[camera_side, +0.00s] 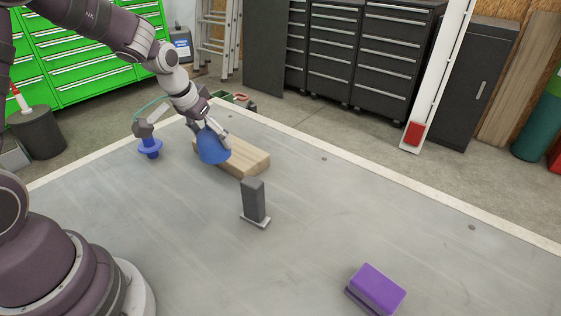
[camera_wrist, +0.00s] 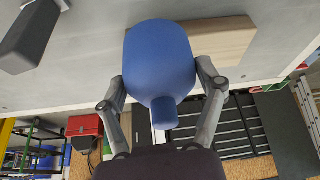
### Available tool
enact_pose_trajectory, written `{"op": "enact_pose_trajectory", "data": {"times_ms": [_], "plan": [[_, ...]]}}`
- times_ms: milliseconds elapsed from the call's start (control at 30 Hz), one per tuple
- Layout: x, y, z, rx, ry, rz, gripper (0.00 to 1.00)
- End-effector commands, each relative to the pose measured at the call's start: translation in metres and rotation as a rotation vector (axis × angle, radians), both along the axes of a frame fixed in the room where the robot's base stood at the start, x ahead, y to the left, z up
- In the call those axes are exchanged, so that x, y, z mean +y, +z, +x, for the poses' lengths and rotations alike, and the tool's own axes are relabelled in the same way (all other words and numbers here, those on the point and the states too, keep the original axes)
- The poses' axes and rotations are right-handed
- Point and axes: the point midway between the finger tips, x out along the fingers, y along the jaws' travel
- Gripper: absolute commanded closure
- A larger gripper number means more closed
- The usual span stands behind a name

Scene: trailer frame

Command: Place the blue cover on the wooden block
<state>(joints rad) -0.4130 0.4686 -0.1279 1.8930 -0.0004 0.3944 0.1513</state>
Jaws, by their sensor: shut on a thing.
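My gripper (camera_side: 213,132) is shut on the blue cover (camera_side: 212,150), a rounded cup shape with a narrow knob. In the wrist view the cover (camera_wrist: 158,50) sits between my two fingers (camera_wrist: 160,78), with its knob toward my palm. The pale wooden block (camera_side: 248,159) lies flat on the grey table. In the side view the cover overlaps the block's left part; I cannot tell whether they touch. In the wrist view the block (camera_wrist: 225,40) shows behind the cover and to its right, partly hidden by it.
A dark grey upright piece (camera_side: 254,200) on a small base stands in front of the block. A blue flanged piece (camera_side: 150,148) stands to the left. A purple block (camera_side: 378,288) lies at the front right. The table's right side (camera_side: 400,220) is clear.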

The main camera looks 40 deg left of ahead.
Motion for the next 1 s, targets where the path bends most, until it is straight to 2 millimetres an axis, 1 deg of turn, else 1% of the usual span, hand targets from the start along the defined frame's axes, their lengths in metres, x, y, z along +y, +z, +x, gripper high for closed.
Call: {"op": "enact_pose_trajectory", "data": {"times_ms": [33, 100, 200, 333, 467, 500, 600, 667, 1000], "plan": [[0.003, -0.002, 0.013, 0.001, -0.002, -0.002, 0.61], [0.008, -0.004, 0.030, 0.000, -0.003, -0.001, 0.61], [0.014, -0.006, 0.050, 0.002, -0.001, -0.001, 0.61], [0.018, -0.007, 0.066, 0.001, -0.003, -0.001, 0.61], [0.021, -0.008, 0.076, 0.000, -0.001, -0.001, 0.61], [0.021, -0.017, 0.075, 0.005, -0.002, -0.002, 0.61], [0.021, -0.036, 0.074, 0.005, -0.001, -0.001, 0.61], [0.021, -0.041, 0.075, 0.002, -0.001, -0.001, 0.61], [0.021, -0.045, 0.075, 0.000, -0.002, 0.001, 0.61]]}}
